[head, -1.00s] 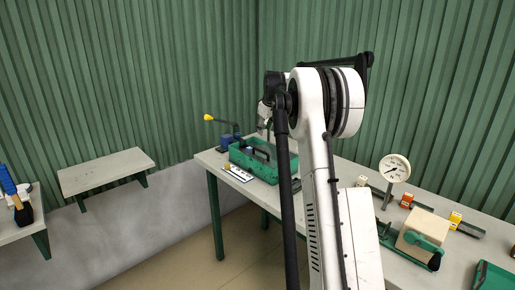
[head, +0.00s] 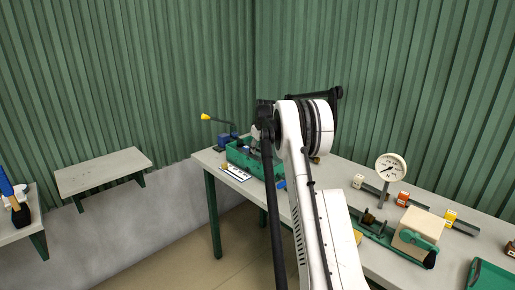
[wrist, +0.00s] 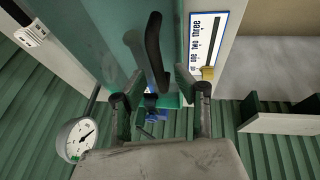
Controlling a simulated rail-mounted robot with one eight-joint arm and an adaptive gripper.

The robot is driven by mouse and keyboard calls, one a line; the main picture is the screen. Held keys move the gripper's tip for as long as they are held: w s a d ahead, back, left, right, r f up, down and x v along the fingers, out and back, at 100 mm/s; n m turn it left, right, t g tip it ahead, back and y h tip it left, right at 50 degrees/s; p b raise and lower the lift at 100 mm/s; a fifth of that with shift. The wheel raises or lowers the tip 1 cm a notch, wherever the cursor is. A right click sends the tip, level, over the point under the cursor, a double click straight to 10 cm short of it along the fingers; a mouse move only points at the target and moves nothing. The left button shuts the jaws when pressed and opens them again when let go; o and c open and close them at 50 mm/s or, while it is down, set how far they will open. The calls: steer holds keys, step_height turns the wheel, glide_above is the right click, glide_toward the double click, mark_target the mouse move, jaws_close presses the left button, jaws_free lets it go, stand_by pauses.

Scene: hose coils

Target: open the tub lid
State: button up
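The green tub (head: 238,156) stands at the far left end of the bench in the head view, partly hidden behind my arm. In the wrist view a broad green surface, seemingly its lid (wrist: 100,45), fills the upper left, with a curved black handle (wrist: 155,48) on it. My gripper (wrist: 158,84) is open, its two fingers apart on either side of the handle's lower end in the picture. I cannot tell whether either finger touches the handle. In the head view my gripper is hard to make out behind the arm.
A card marked one two three (wrist: 206,38) lies beside the tub. A yellow-knobbed lever (head: 219,121) on a blue base stands behind it. A dial gauge (head: 390,167), a beige block with a green handle (head: 418,232) and small boxes stand to the right. A wall shelf (head: 103,171) is at left.

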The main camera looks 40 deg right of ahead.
jaws_close()
steer(key=shift+w+r, duration=0.1)
steer(key=shift+r, duration=0.05)
stand_by(0.4)
